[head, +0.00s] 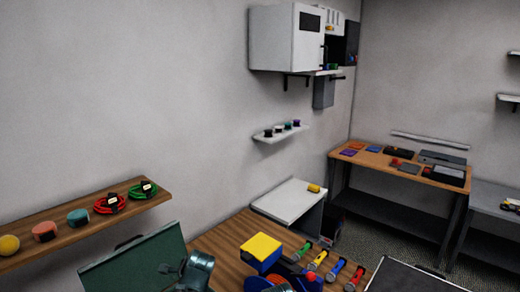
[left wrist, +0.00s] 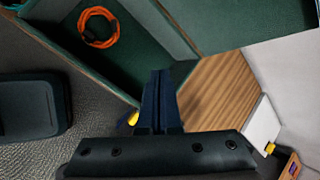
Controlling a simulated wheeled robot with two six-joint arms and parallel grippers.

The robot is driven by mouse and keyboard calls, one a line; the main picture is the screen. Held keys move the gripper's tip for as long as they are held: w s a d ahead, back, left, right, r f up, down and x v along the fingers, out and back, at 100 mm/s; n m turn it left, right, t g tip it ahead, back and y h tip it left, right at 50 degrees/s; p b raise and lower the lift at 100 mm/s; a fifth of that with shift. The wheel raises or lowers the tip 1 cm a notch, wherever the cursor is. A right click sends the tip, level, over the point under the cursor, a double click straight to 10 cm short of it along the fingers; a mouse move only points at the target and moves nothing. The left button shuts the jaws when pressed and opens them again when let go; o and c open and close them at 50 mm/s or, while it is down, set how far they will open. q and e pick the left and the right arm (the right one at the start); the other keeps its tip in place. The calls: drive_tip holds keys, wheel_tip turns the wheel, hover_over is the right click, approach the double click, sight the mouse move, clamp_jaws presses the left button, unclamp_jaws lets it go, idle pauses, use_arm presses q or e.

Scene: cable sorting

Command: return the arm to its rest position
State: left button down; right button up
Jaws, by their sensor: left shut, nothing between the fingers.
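My left gripper (left wrist: 160,88) is shut and empty in the left wrist view. Its dark fingers point up in the picture, in front of the corner between a green-lined case (left wrist: 125,72) and a wooden table top (left wrist: 215,92). A coiled orange cable (left wrist: 98,27) lies inside the case, apart from the fingers. In the head view, a grey-teal part of my arm shows at the bottom, in front of the green case lid (head: 135,262); the fingertips are hidden there. My right gripper is in neither view.
A wooden wall shelf (head: 72,224) holds red (head: 110,204) and green (head: 142,190) cable coils and several round items. The wooden table (head: 222,238) carries a yellow-topped blue box (head: 261,252) and several coloured tools. A dark case (head: 410,278) stands at the lower right.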

use_arm(q)
drive_tip(key=s+d+f+n+g+h+b, duration=0.1)
drive_tip(key=s+d+f+n+b, duration=0.3)
drive_tip(key=s+d, duration=0.5)
drive_tip(key=s+d+f+n+g+h+b, duration=0.2)
drive_tip(key=s+d+f+n+g+b, duration=0.1)
drive_tip(key=s+d+f+n, duration=0.5)
drive_tip(key=shift+s+d+f+g+h+b, duration=0.35)
drive_tip(key=shift+s+d+f+b, duration=0.3)
drive_tip(key=shift+s, duration=0.4)
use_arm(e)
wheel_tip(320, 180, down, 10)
